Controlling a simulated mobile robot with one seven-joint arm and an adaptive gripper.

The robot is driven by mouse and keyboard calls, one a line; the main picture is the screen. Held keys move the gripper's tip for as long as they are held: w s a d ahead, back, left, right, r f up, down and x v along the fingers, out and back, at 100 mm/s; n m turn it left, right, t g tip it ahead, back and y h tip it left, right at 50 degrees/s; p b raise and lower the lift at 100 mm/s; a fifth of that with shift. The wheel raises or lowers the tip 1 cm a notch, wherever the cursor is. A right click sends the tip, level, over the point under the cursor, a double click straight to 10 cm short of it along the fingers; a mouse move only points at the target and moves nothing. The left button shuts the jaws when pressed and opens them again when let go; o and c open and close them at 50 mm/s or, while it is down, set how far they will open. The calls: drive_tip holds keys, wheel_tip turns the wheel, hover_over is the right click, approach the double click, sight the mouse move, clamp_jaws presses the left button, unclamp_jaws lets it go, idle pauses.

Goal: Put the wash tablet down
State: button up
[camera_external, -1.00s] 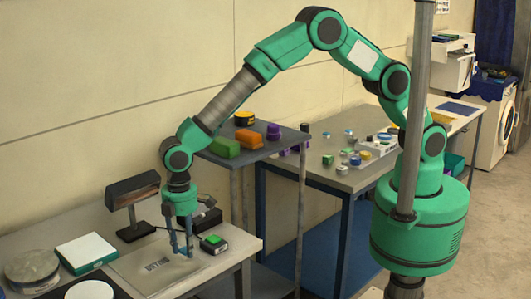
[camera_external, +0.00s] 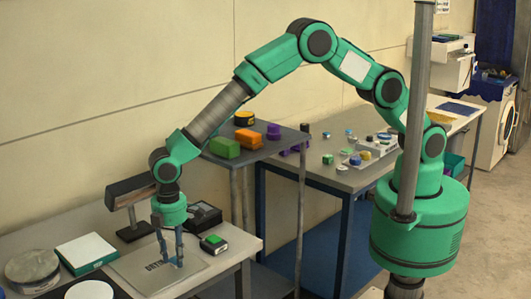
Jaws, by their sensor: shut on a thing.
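My gripper (camera_external: 170,261) points straight down over a grey mat (camera_external: 192,269) on the near left table. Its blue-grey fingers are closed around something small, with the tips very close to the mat. The wash tablet is mostly hidden between the fingertips, and I cannot make out its shape or colour. I cannot tell whether it touches the mat. Dark printed lettering on the mat shows just left of the fingers.
A dark lamp-like stand (camera_external: 133,205) and a black device (camera_external: 204,217) stand behind the mat. A box with a green top (camera_external: 214,243) is to its right. A white-and-green box (camera_external: 86,252) and a round tin (camera_external: 32,267) are to its left.

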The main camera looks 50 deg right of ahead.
sight(175, 257)
drive_tip(key=shift+f, duration=0.5)
drive_tip(key=shift+f, duration=0.1)
drive_tip(key=o, duration=0.9)
drive_tip(key=shift+o, duration=0.2)
wheel_tip(175, 257, up, 12)
drive_tip(key=shift+p, duration=0.45)
idle(0.5)
